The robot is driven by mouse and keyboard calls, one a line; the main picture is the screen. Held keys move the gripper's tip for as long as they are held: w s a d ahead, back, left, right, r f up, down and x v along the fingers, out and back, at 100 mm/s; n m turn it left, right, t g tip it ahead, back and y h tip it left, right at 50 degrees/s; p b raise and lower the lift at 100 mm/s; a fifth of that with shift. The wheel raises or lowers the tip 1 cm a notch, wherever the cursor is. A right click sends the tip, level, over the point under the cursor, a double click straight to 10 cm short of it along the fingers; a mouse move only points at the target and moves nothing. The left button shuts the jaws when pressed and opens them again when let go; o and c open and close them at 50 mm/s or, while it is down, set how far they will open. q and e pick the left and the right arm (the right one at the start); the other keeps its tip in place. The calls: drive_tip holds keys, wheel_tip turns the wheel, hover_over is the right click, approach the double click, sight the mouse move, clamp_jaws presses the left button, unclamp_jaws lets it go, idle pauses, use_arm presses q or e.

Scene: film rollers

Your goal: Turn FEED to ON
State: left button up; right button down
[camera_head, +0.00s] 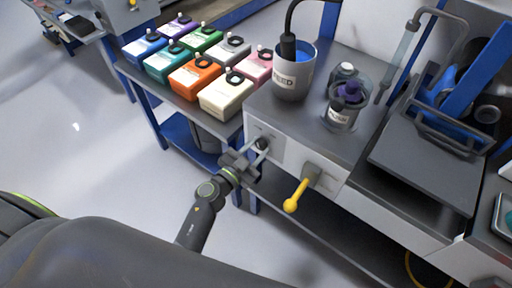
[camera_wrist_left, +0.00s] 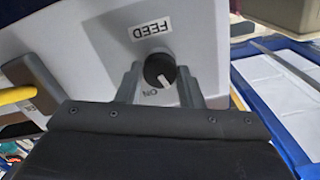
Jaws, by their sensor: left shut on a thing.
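The FEED knob (camera_head: 262,143) is a small black dial on the pale front panel of the machine. My left gripper (camera_head: 256,151) is at the panel, shut on the knob, with one finger on each side. My right gripper is in neither view.
A yellow-ended lever (camera_head: 292,204) sticks out of the panel right of my left gripper. A FEED bucket (camera_head: 293,80) and a jar (camera_head: 344,108) stand on top. Several coloured tubs, including a cream one (camera_head: 226,97), fill the bench at left. Open floor lies left.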

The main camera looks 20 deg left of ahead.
use_arm(q)
drive_tip(key=m+p, duration=0.1)
drive_tip(key=m, duration=0.3)
drive_tip(key=shift+m, duration=2.8)
drive_tip(key=o, duration=1)
drive_tip(key=shift+c, duration=0.2)
drive_tip(key=shift+s, duration=0.1)
